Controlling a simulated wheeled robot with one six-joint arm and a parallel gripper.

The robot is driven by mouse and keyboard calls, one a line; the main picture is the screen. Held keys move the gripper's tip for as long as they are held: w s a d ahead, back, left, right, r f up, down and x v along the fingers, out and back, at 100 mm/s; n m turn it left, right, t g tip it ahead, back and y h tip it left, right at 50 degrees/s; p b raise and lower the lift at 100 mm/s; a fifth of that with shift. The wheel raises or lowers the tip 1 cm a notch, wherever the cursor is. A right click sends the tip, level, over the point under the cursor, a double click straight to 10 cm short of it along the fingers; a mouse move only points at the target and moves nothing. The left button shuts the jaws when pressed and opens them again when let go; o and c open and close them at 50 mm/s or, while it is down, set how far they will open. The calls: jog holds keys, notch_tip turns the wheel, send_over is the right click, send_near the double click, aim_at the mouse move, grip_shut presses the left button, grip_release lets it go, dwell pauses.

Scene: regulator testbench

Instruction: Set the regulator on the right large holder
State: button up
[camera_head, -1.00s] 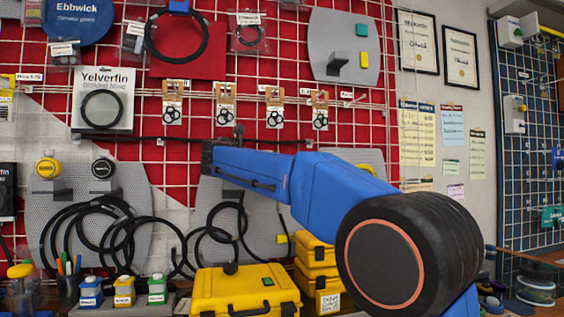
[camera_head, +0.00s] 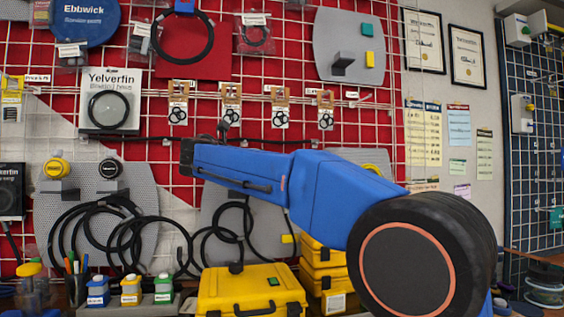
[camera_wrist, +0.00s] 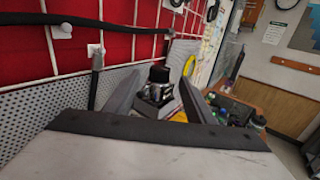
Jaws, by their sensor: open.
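In the wrist view, a regulator-like fitting with a black knob and silver body (camera_wrist: 158,84) shows beyond and between the fingers of my open gripper (camera_wrist: 160,98). I cannot tell whether the fingers touch it. A yellow-knobbed fitting (camera_head: 56,168) and a black-knobbed one (camera_head: 109,169) sit on grey brackets on the left panel. An empty grey holder (camera_head: 343,63) projects from the upper right panel. Another grey panel (camera_head: 212,200) is partly covered by my arm, so I cannot tell which holder is the right large one.
Black hoses (camera_head: 110,235) hang at lower left. A yellow case (camera_head: 250,290) stands at bottom centre, with stacked yellow cases (camera_head: 322,262) beside it. Small labelled bottles (camera_head: 130,292) stand left of it. The red grid wall (camera_wrist: 40,50) is close on the left in the wrist view.

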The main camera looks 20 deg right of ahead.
jog(key=shift+v, duration=2.4)
